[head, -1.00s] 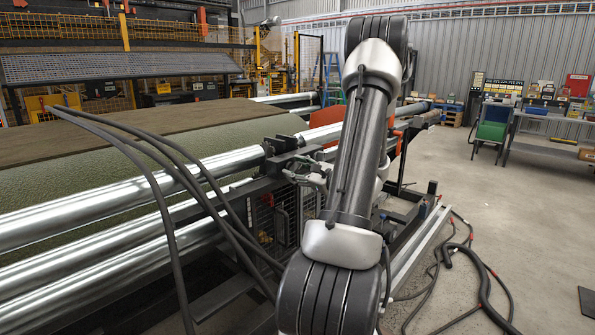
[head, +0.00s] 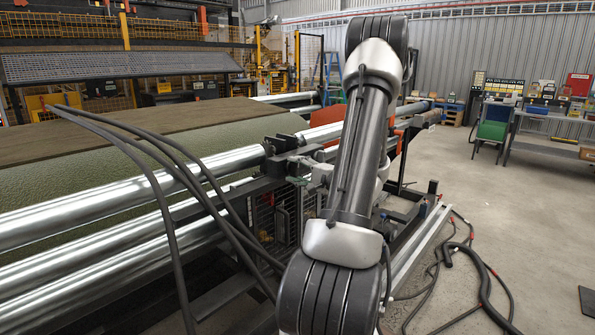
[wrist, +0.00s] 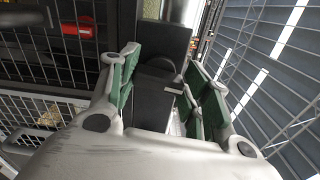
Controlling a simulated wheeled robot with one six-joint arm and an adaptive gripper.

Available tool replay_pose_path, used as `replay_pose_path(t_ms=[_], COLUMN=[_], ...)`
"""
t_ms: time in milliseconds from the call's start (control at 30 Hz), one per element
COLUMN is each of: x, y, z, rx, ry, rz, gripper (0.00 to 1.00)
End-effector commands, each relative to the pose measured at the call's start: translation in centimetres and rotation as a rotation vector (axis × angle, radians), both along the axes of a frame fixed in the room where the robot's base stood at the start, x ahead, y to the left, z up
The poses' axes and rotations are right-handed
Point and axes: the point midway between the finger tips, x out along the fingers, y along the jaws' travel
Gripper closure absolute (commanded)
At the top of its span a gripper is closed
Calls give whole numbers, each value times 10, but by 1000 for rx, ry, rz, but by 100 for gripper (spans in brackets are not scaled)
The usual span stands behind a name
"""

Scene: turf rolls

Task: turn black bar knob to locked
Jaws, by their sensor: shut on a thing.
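The black bar knob (wrist: 153,92) is in the middle of the wrist view, a dark block with a small pale mark near its right edge. My gripper (wrist: 160,88) has its green-padded fingers on either side of it and is shut on it. In the head view my gripper (head: 318,177) shows only in part, beside the machine frame behind my arm. The knob cannot be made out there, and I cannot read any lock marking.
Wire mesh and a red part (wrist: 77,30) lie left of the knob in the wrist view. In the head view, shiny rollers (head: 100,213) and black hoses (head: 168,190) are at left. Cables (head: 462,265) lie on the floor; open floor is at right.

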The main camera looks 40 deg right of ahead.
Motion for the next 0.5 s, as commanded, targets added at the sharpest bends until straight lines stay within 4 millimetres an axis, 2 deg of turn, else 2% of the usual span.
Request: replay_pose_path(t_ms=[200,500], x=[0,0], y=[0,1], z=[-1,-2], rx=[-100,-155], ry=[-6,-10], rz=[0,1], gripper=[76,76])
